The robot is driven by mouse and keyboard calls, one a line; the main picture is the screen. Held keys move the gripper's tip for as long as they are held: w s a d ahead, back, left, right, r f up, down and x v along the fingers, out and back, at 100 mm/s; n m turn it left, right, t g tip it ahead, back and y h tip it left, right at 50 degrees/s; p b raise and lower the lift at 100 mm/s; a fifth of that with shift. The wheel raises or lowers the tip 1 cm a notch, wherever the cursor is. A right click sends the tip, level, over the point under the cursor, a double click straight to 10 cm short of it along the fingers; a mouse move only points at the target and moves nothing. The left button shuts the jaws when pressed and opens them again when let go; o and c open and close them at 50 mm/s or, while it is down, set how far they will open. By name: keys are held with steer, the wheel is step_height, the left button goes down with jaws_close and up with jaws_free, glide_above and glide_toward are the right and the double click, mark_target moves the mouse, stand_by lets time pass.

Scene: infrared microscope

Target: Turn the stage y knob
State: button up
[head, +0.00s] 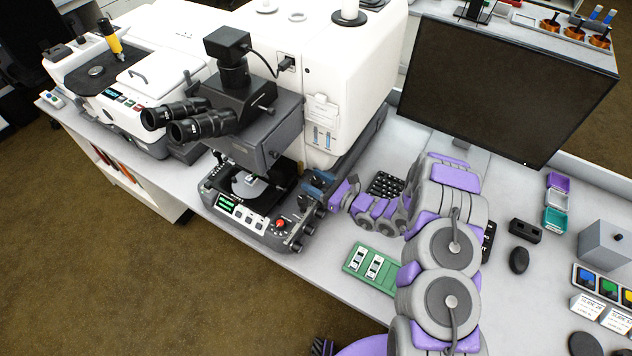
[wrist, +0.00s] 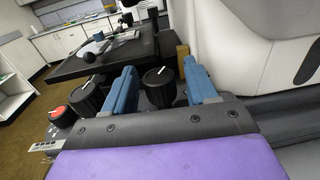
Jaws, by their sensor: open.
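The microscope (head: 262,120) stands on the bench with its stage (head: 248,186) at the front. My gripper (head: 318,186) is at the right side of its base, beside the stage. In the wrist view my gripper (wrist: 160,72) is open, with two blue fingers. A black knob (wrist: 160,88) with a white mark sits between the fingers, and contact cannot be made out. A second black knob (wrist: 88,98) with a white line is outside the left finger. Labels are not readable, so which one is the stage y knob cannot be told.
A red-topped knob (wrist: 62,116) is left of the black knobs. The white microscope body (wrist: 225,45) rises close on the right. A green slide tray (head: 371,268), a keyboard (head: 386,185) and a monitor (head: 507,90) are on the bench to the right.

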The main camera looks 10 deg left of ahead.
steer(key=shift+c, duration=0.2)
steer(key=c, duration=0.9)
steer(key=shift+n+g, duration=0.3)
steer(key=shift+g, duration=0.1)
steer(key=n+g+y, duration=0.1)
steer(key=n+g, duration=0.3)
steer(key=g, duration=0.1)
steer(key=shift+g+p, duration=0.4)
steer(key=shift+n+g+b, duration=0.4)
steer(key=shift+n+g, duration=1)
steer(key=shift+g, duration=1.3)
steer(key=o, duration=0.9)
